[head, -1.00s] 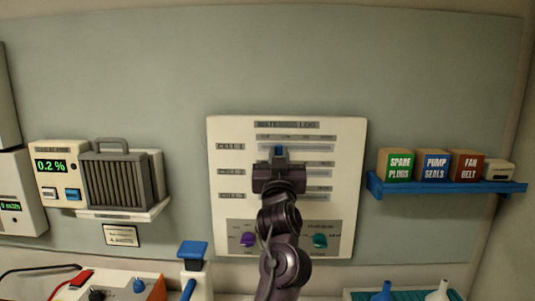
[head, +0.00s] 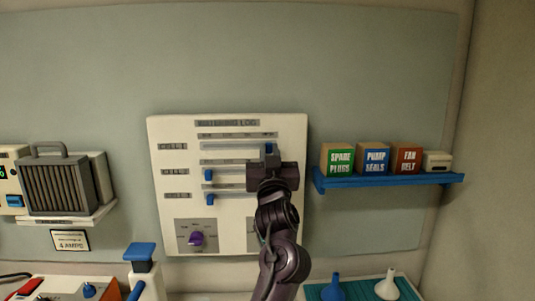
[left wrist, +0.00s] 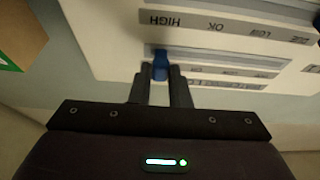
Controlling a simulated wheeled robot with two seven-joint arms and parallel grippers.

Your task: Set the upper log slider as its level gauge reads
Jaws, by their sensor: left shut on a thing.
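A white log panel (head: 180,130) hangs on the wall in the head view, with several labelled slots. The upper slider's blue knob (head: 269,149) is near the right end of its slot. My left gripper (head: 270,162) is shut on this knob; in the left wrist view the blue knob (left wrist: 160,66) sits between the two fingers. That view is upside down, with the words HIGH, OK and LOW on a scale strip (left wrist: 215,27). The two lower blue knobs (head: 209,175) are at the left of their slots. I cannot make out a level gauge. My right gripper is not in view.
A purple knob (head: 196,238) is low on the panel; my arm hides the panel's lower right. A blue shelf (head: 390,180) with small boxes is to the right. A ribbed grey unit (head: 56,186) stands left. A blue-topped lever (head: 140,254) is below left.

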